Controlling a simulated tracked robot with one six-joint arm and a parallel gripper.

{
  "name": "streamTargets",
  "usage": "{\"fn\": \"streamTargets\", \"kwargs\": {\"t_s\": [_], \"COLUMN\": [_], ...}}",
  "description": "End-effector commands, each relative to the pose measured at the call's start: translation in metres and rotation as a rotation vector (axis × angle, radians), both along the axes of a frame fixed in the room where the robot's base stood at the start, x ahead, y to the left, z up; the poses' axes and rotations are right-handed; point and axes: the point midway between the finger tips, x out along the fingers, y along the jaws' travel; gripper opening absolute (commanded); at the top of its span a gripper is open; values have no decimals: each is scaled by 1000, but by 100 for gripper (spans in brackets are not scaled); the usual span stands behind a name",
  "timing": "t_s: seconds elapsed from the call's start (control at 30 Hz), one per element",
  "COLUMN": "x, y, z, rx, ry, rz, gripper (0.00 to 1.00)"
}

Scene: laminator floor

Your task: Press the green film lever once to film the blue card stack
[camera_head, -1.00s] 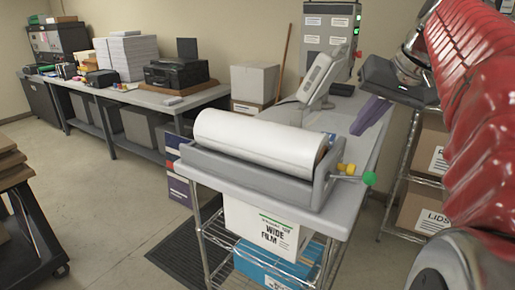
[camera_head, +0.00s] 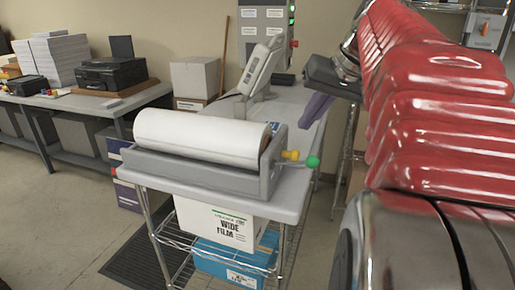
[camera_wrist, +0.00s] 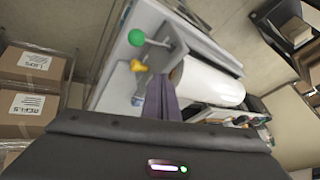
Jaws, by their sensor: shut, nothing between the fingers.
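The green-knobbed film lever (camera_head: 313,162) sticks out from the right end of the laminator (camera_head: 270,180), beside a yellow knob (camera_head: 291,155). In the wrist view the green knob (camera_wrist: 136,37) and yellow knob (camera_wrist: 138,66) show beyond my fingers. My gripper (camera_head: 312,110) has purple fingers; they are shut and empty, above and behind the lever in the head view and apart from it. The fingers also show in the wrist view (camera_wrist: 162,98). A small blue patch (camera_head: 275,127) shows behind the roll; I cannot tell whether it is the blue card stack.
A white film roll (camera_head: 200,135) lies on the laminator, on a grey-topped cart (camera_head: 290,206) with boxes below. A grey angled device (camera_head: 258,70) stands behind. A side table (camera_head: 150,93) with a printer is at left. Open floor lies in the left foreground.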

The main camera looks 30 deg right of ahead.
Motion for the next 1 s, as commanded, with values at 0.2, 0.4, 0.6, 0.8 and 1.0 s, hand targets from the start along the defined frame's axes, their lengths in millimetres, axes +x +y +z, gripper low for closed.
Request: {"fn": "streamTargets", "kwargs": {"t_s": [0.2, 0.4, 0.6, 0.8, 1.0], "x": [-6, -9, -12, -12, -12], "y": [-4, -7, -9, -9, -9], "z": [-23, -42, -52, -53, -53], "rx": [2, 2, 0, 0, 0], "ry": [2, 2, 0, 0, 1], "rz": [-2, -1, 0, 0, 0], "gripper": [0, 0, 0, 0, 0]}}
